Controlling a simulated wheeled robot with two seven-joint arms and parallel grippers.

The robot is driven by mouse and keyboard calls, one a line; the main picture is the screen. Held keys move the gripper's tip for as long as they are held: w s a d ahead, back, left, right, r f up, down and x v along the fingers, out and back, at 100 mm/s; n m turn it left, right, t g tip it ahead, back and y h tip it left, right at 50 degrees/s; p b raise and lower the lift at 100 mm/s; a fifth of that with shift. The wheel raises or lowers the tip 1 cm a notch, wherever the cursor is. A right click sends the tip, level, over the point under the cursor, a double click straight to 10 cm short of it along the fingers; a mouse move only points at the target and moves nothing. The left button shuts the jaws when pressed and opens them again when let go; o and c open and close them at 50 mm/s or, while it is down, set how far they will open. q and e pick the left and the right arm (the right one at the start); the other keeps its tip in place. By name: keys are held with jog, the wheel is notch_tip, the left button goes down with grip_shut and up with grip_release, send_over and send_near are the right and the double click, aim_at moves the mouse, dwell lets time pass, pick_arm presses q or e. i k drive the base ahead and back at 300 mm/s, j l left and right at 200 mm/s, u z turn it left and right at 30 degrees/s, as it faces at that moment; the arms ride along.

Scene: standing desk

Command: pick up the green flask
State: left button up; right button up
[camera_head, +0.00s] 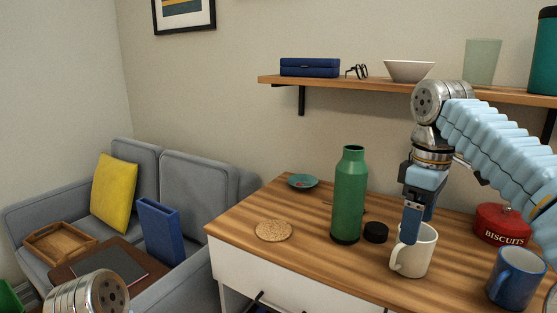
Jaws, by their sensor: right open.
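The green flask (350,195) stands upright on the wooden desk, with its top uncovered. A black cap (376,232) lies on the desk just right of its base. My right gripper (413,228) points down to the right of the flask, apart from it. It is open, with its fingers over or at the rim of a cream mug (413,257); I cannot tell whether they touch or reach inside it. My left gripper is out of view; only a metal part of my left arm shows at the bottom left.
The desk (310,253) also holds a cork coaster (274,230), a small teal dish (303,181), a red biscuit tin (500,224) and a blue mug (515,278). A wall shelf (385,88) with several items hangs behind. The desk left of the flask is mostly clear.

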aim_at(352, 172)
jog(key=k, duration=1)
